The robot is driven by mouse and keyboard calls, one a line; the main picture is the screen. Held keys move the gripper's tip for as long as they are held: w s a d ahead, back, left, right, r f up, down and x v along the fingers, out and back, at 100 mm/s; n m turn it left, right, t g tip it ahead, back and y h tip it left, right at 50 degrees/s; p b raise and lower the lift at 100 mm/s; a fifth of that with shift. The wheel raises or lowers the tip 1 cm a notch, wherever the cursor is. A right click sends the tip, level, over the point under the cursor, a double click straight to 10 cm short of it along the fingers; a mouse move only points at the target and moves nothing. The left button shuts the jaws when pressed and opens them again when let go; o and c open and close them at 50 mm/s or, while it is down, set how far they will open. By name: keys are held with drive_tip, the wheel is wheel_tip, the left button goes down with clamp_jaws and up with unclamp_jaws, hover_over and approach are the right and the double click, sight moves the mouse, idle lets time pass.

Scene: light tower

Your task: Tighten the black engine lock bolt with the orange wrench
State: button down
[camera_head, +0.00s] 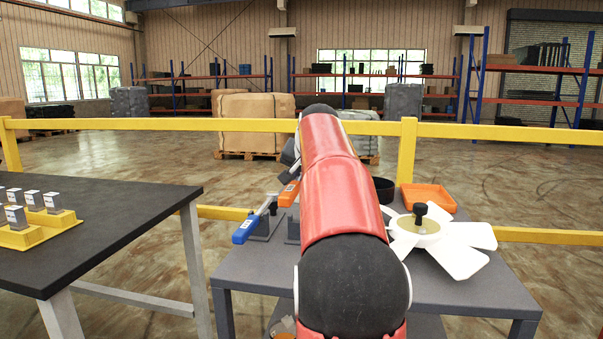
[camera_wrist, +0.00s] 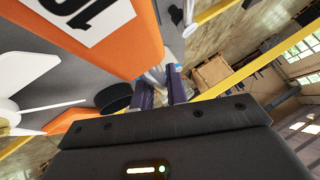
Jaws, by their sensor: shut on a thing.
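The orange wrench (camera_head: 289,194) shows as a short piece left of my red arm, which hides the rest. In the wrist view its orange body (camera_wrist: 142,52), with a white "10" label, is large and close above my gripper (camera_wrist: 160,94). My gripper is shut on the wrench; the exact contact is hard to make out. In the head view my gripper is mostly hidden behind my arm. The black bolt (camera_head: 420,209) stands upright at the hub of the white fan (camera_head: 462,250), right of my arm. The wrench is apart from it.
A blue-handled wrench (camera_head: 246,229) rests on a grey holder at the left of the grey table (camera_head: 250,270). A black round container (camera_head: 384,189) and an orange tray (camera_head: 430,194) are behind the fan. A dark table (camera_head: 110,235) stands left; a yellow rail (camera_head: 200,124) runs behind.

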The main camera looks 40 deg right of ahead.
wheel_tip(320, 180, down, 6)
drive_tip(key=b, duration=0.5)
drive_tip(key=shift+f, duration=0.2)
drive_tip(key=shift+r, duration=0.2)
drive_tip(key=shift+p, duration=0.35)
drive_tip(key=shift+f, duration=0.1)
idle(0.6)
drive_tip(key=shift+f+b, duration=1.1)
drive_tip(key=shift+f, duration=0.35)
drive_tip(key=c, duration=1.3)
unclamp_jaws()
drive_tip(key=shift+f, duration=0.1)
